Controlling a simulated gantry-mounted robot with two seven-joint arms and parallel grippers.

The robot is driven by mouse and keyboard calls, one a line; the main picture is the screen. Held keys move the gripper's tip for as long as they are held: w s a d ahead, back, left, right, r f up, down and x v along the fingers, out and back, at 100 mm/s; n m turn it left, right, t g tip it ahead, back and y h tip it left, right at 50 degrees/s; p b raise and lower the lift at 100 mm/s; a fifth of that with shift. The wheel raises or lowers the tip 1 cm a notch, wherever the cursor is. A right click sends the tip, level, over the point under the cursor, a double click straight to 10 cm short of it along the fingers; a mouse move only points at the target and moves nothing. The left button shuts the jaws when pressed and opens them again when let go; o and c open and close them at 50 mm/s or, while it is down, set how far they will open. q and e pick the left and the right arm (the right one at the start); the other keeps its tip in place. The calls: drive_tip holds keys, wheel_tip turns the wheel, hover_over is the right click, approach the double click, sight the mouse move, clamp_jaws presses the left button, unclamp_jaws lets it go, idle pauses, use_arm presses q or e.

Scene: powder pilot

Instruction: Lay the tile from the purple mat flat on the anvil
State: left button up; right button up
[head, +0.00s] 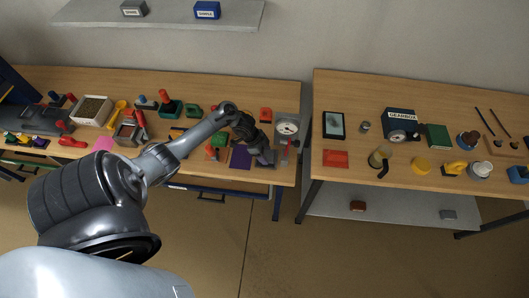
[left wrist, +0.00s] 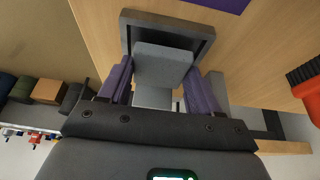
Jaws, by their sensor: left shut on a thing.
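My left gripper (head: 266,158) is low over the right end of the left bench, just right of the purple mat (head: 240,157). In the left wrist view its two purple fingers are shut on a grey block-like piece (left wrist: 163,66), which I take for the tile. A dark square-rimmed plate (left wrist: 168,20) shows just past the fingertips; I cannot tell if it is the anvil or touches the piece. A corner of the purple mat (left wrist: 225,3) shows at the top. In the head view my gripper hides the held piece. My right gripper is not in view.
A dial gauge (head: 287,128) stands close right of my left gripper. The bench ends just beyond it, with a gap before the right bench (head: 455,185). Left of the mat are a green block (head: 218,141) and several tools. A red-and-black object (left wrist: 305,80) shows at the wrist view's right edge.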

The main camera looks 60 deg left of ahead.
use_arm(q)
drive_tip(key=shift+f, duration=0.35)
drive_tip(key=o, duration=1.1)
drive_tip(key=shift+a, duration=0.1)
